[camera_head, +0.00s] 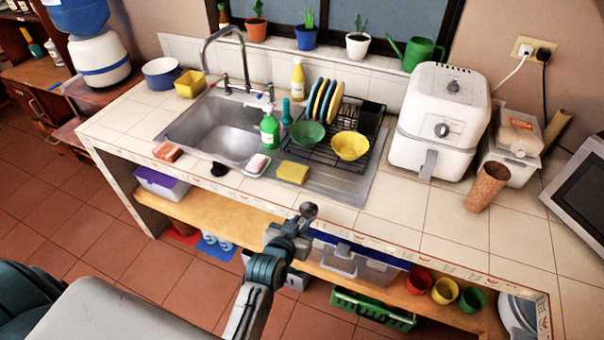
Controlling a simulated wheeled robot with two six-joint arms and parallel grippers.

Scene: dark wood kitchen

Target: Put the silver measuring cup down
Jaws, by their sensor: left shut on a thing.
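The silver measuring cup (309,209) shows as a small round grey shape at the tip of my left gripper (299,223). My left gripper is shut on it, at the front edge of the tiled counter (388,212). From this angle I cannot tell whether the cup touches the counter or hangs above it. The fingers and the cup's handle are too small to make out. My right gripper is not in view.
Bare tiles lie between the drying rack (340,165) and the white air fryer (438,120). A yellow sponge (292,172), soap dish (257,165) and sink (215,129) are left. A brown cup (486,187) stands right. Boxes and cups fill the shelf below.

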